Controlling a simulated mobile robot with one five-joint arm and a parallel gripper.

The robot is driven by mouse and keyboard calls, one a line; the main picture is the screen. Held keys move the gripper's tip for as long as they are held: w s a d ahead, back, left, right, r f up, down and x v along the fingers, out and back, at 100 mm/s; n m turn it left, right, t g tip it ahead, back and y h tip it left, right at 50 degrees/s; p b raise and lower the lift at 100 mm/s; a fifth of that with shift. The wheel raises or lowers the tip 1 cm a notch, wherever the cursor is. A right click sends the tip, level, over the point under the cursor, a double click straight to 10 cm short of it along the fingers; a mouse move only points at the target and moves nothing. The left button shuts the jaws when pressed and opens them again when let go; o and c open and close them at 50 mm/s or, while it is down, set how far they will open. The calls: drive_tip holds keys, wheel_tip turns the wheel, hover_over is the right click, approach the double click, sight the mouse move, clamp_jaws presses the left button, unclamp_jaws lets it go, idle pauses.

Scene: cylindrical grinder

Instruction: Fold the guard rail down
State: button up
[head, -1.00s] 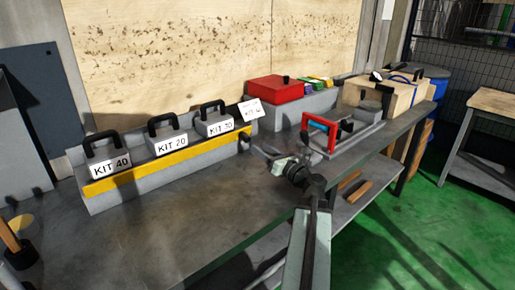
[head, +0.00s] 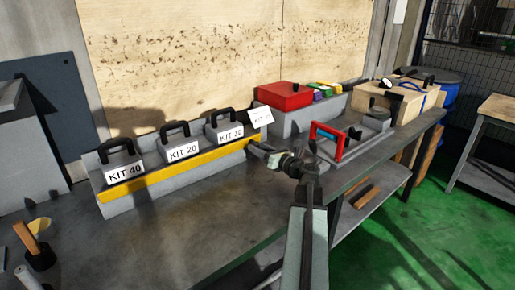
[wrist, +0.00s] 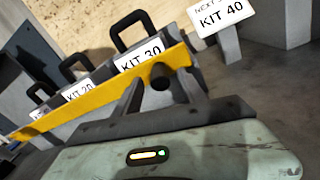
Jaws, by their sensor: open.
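The yellow guard rail (head: 185,170) runs along the front of the kit shelf, raised across the lower fronts of the kit boxes. It also crosses the wrist view (wrist: 100,92) at a slant. A dark round knob (wrist: 161,76) sticks out near its right end. My gripper (head: 262,149) is at the rail's right end. In the wrist view my open gripper (wrist: 160,88) has one dark finger on each side of the knob. I cannot tell whether the fingers touch it. The knob is hidden in the head view.
Kit boxes 40 (head: 122,160), 20 (head: 181,142) and 30 (head: 225,126) stand behind the rail. A "next" sign (head: 261,117) is at the shelf's right end. A red case (head: 285,95) and a red-framed fixture (head: 325,140) are to the right.

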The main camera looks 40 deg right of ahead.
drive_tip(key=shift+w, duration=0.6)
clamp_jaws()
drive_tip(key=f+b, duration=0.1)
drive_tip(key=b, duration=0.1)
drive_tip(key=shift+f+t+b, duration=0.1)
drive_tip(key=shift+t+b, duration=0.25)
drive_tip(key=shift+t, duration=0.05)
drive_tip(key=shift+s+t+b, duration=0.1)
drive_tip(key=shift+t+b, duration=0.2)
drive_tip(key=shift+b, duration=0.4)
drive_tip(key=shift+r, duration=0.25)
unclamp_jaws()
